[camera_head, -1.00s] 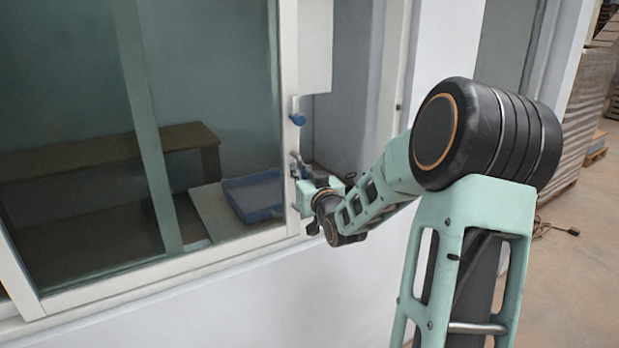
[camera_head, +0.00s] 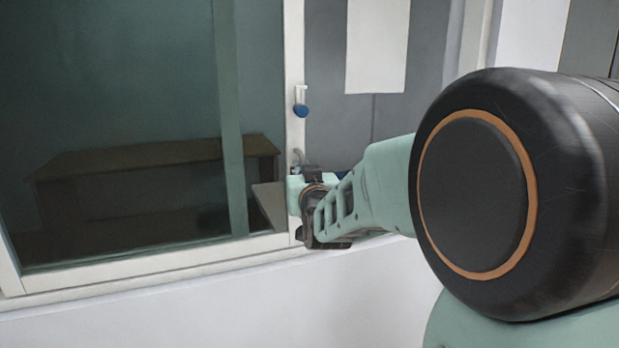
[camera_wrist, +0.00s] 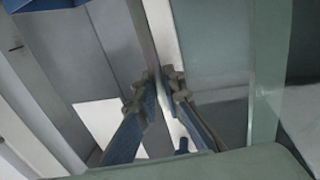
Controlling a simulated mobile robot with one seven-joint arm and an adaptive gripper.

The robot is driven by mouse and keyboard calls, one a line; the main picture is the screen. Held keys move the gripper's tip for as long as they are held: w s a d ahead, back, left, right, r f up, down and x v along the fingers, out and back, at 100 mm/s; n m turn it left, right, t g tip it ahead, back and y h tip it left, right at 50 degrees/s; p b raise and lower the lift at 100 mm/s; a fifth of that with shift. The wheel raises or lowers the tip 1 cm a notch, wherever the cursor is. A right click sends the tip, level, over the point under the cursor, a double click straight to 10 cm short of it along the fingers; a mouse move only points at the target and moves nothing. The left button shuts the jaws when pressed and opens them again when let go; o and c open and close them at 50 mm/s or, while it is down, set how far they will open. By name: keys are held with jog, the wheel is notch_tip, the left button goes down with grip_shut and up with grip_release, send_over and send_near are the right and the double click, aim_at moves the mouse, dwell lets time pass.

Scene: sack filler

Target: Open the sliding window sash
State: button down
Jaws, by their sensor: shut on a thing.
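The sliding sash is dark glass in a white frame, with its right upright (camera_head: 294,60) near the middle of the head view. A blue knob (camera_head: 301,110) sits on that upright; it also shows in the wrist view (camera_wrist: 183,145). My gripper (camera_head: 297,160) is at the upright, below the knob. In the wrist view its fingers (camera_wrist: 160,84) are shut on the white sash upright (camera_wrist: 164,35), one on each side. An open gap lies to the right of the upright. My arm hides part of the gap and the exact contact in the head view.
A greenish upright (camera_head: 228,110) stands behind the glass, left of the sash's edge. A brown bench (camera_head: 150,155) shows through the glass. A white panel (camera_head: 377,45) is seen through the gap. The window's right jamb (camera_head: 475,40) stands clear of the sash.

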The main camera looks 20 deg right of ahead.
aim_at(294, 123)
jog(key=shift+a+f, duration=0.1)
jog(key=shift+a, duration=0.6)
jog(key=c, duration=2)
grip_release()
notch_tip(294, 123, up, 10)
jog(key=shift+r, duration=0.1)
